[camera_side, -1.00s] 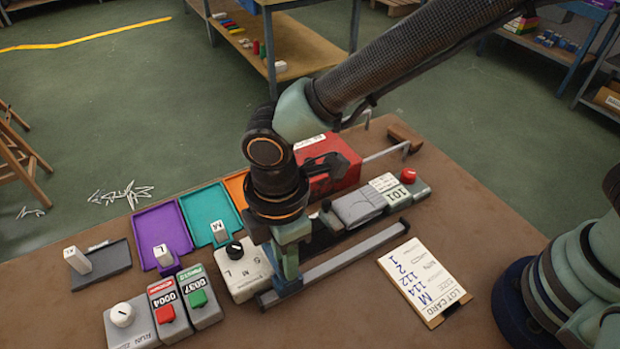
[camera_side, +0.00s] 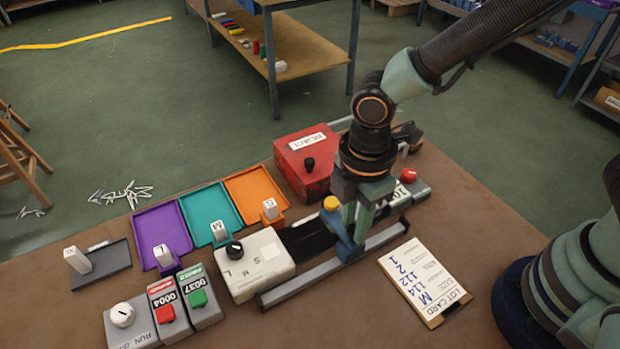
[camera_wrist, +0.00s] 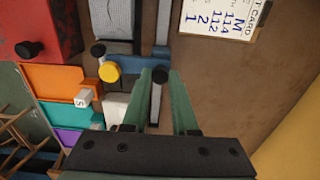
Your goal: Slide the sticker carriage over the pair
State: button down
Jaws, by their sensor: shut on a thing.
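The sticker carriage is a blue block (camera_side: 349,249) with a yellow knob (camera_side: 331,203), sitting at the long grey rail (camera_side: 300,285). In the wrist view the blue block (camera_wrist: 133,70) and yellow knob show left of my fingers. My gripper (camera_side: 358,232) is shut on the carriage's handle, a dark-topped post (camera_wrist: 158,76) between the fingertips. In the side view my gripper and wrist hide most of the pair.
A red box (camera_side: 300,160) stands behind the track. A selector box (camera_side: 250,275) sits at its left end and a red button (camera_side: 408,175) at its right. A lot card (camera_side: 425,280) lies in front. Orange (camera_side: 250,190), teal (camera_side: 205,200) and purple (camera_side: 160,225) trays lie left.

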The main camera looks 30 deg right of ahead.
jog(key=d, duration=0.6)
jog(key=shift+d+r, duration=0.1)
jog(key=shift+d, duration=0.05)
jog(key=c, duration=0.7)
grip_release()
notch_tip(320, 180, up, 12)
jog(key=w+d+r+m+t, duration=0.1)
jog(key=d+m+t, duration=0.1)
jog(key=d+m, duration=0.3)
jog(key=d+r+m+t, duration=0.1)
jog(key=d+r+m, duration=0.1)
jog(key=d+m, duration=0.3)
jog(key=w+d+r+m+t, duration=0.1)
jog(key=d+m+t, duration=0.1)
jog(key=d+m, duration=0.3)
jog(key=shift+w+d+r+m+t, duration=0.1)
jog(key=shift+w+d+m+t, duration=0.05)
jog(key=shift+m, duration=0.6)
jog(key=shift+w+d+r+m+t, duration=0.1)
jog(key=shift+w+d+m+t, duration=0.05)
jog(key=shift+m, duration=0.6)
